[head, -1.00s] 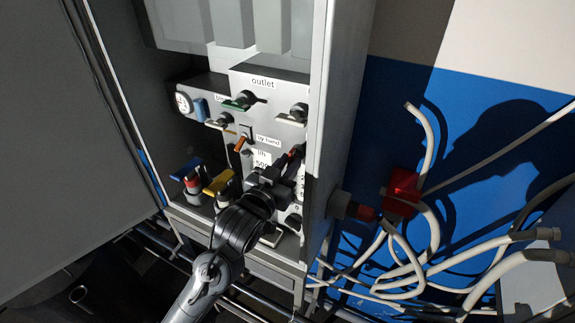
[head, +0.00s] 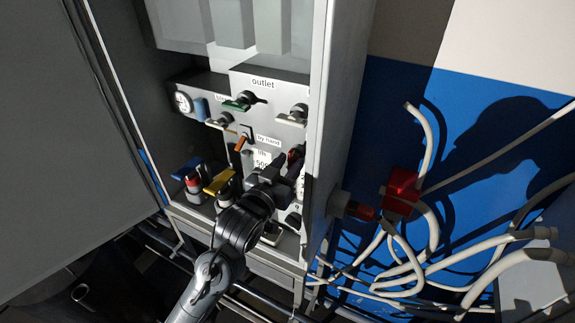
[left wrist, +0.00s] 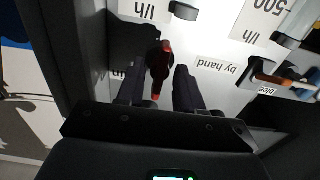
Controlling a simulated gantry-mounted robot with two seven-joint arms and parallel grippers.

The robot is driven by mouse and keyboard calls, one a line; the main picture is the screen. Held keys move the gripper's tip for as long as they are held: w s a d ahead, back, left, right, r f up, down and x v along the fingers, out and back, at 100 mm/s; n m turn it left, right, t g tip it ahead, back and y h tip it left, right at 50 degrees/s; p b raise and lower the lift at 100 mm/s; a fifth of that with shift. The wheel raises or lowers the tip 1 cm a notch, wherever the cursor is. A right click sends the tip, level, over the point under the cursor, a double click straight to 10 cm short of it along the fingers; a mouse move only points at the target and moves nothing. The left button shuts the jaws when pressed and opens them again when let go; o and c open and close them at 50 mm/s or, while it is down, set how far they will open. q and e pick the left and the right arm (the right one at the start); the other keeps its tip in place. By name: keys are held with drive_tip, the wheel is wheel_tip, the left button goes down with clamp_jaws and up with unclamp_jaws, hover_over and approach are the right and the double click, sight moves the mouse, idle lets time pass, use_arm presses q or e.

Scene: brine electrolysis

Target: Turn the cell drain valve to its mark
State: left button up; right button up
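No label reading cell drain is legible, so I cannot tell for sure which valve it is. A red lever (head: 294,156) sits on the lower right of the cabinet's panel, partly hidden by my left gripper (head: 284,172). In the left wrist view the red lever (left wrist: 161,68) stands between the two dark fingers of my left gripper (left wrist: 160,88), with a gap visible on each side. The fingers are open around it. Any mark for this lever cannot be made out. My right gripper is not in view.
The panel also holds a green handle (head: 241,102), an orange lever (head: 241,143) by the "by hand" label, a blue handle (head: 187,169) and a yellow handle (head: 219,182). The cabinet's right wall (head: 322,130) stands close to my gripper. Pale hoses (head: 428,225) hang outside it.

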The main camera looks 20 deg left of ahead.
use_arm(q)
drive_tip(key=shift+s+f+b, duration=0.1)
drive_tip(key=shift+s+b, duration=0.25)
drive_tip(key=shift+s, duration=0.25)
drive_tip(key=s+a+b, duration=0.1)
drive_tip(key=s+b, duration=0.2)
drive_tip(key=s, duration=0.6)
drive_tip(key=shift+s, duration=0.3)
wheel_tip(320, 180, down, 10)
drive_tip(key=s+g+p, duration=0.2)
drive_tip(key=s+g, duration=0.1)
drive_tip(key=s+a+f+m+g+y+p, duration=0.1)
drive_tip(key=s+a+f+g+p, duration=0.1)
drive_tip(key=s+f+g, duration=0.9)
drive_tip(key=s+f, duration=0.9)
drive_tip(key=s, duration=0.1)
drive_tip(key=shift+s+y, duration=0.3)
